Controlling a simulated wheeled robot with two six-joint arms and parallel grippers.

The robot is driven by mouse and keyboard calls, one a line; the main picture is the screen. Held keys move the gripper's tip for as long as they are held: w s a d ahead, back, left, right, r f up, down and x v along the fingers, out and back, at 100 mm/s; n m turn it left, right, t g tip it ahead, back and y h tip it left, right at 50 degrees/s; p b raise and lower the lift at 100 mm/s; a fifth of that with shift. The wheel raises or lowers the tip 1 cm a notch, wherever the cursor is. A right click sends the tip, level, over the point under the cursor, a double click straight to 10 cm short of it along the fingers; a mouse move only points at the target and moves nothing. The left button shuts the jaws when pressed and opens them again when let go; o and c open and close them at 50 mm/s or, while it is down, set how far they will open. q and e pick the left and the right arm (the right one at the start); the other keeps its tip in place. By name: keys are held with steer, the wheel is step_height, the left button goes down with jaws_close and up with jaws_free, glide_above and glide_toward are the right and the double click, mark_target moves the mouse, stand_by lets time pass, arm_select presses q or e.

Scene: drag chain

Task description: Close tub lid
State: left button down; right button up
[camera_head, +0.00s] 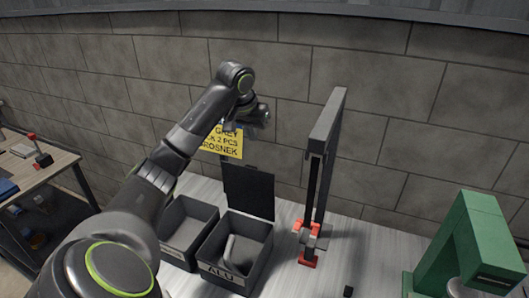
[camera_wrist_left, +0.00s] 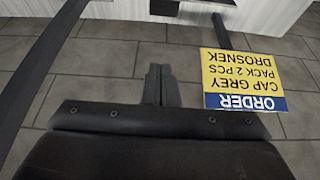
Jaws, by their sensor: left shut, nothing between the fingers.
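The dark tub (camera_head: 222,272) labelled ALU stands on the light table, with a grey piece (camera_head: 240,249) inside. Its black lid (camera_head: 248,190) stands open and upright at the tub's back edge. My left gripper (camera_head: 256,119) is in the air above and behind the lid, apart from it, in front of the wall. Its fingers are hard to make out there. In the left wrist view the two fingers (camera_wrist_left: 158,70) are together and empty. A dark shape at that view's top edge may be the lid or tub; I cannot tell. My right gripper is out of view.
A second open grey bin (camera_head: 183,240) stands left of the tub. A tall dark post (camera_head: 325,140) with a red clamp base rises to its right. A green machine (camera_head: 465,240) is at far right. A yellow order sign (camera_wrist_left: 243,75) is behind the gripper.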

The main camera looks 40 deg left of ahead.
arm_select(q)
steer(key=w+p+x, duration=0.1)
steer(key=p+x, duration=0.3)
steer(key=x, duration=0.6)
steer(key=s, duration=0.2)
steer(key=s+d+p, duration=0.1)
steer(key=s, duration=0.1)
steer(key=shift+s+r+p, duration=0.15)
steer(key=shift+p, duration=0.15)
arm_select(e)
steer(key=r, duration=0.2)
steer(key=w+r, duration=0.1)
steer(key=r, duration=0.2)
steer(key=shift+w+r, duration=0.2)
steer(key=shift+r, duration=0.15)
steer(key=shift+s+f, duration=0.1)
